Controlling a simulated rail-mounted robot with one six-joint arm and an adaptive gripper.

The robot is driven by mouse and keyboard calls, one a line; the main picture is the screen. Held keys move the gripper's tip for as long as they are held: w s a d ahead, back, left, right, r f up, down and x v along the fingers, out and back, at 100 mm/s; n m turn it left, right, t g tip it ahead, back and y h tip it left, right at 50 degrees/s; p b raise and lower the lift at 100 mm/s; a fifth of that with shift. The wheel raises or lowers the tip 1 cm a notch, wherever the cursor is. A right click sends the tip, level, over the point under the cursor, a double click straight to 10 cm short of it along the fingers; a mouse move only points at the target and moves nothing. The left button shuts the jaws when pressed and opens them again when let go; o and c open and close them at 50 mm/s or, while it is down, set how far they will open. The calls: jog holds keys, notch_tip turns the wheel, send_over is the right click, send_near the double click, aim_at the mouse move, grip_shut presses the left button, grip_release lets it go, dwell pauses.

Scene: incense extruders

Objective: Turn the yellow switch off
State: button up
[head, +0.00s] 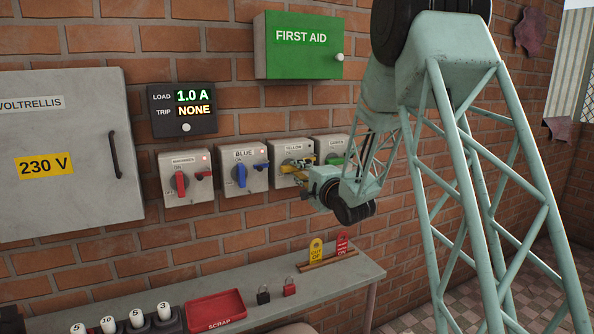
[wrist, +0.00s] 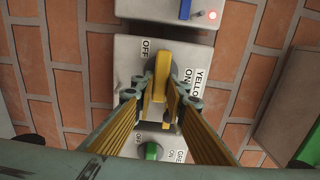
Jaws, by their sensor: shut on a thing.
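The yellow switch box (head: 290,147) hangs on the brick wall between the blue and green boxes. The wrist view shows its plate (wrist: 128,55), with OFF at upper left of the knob and ON to its right. The yellow knob (wrist: 163,62) has its long side running up and down in that view, its upper end beside the word OFF. My gripper (wrist: 160,95) is shut on the knob, one finger on each side. In the head view my gripper (head: 302,168) covers much of the box and knob.
The blue switch box (head: 240,154) is close on the left, the green switch (head: 336,159) close on the right, the red-knobbed box (head: 180,172) further left. A display (head: 182,111) reads load 1.0 A, trip NONE. A shelf (head: 330,280) below holds tags, padlocks and a red scrap tray (head: 216,309).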

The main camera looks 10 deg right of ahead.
jog(key=o, duration=0.8)
jog(key=shift+o, duration=0.2)
jog(key=shift+s, duration=0.2)
jog(key=v, duration=1.1)
jog(key=shift+s+d, duration=0.2)
jog(key=shift+s, duration=0.15)
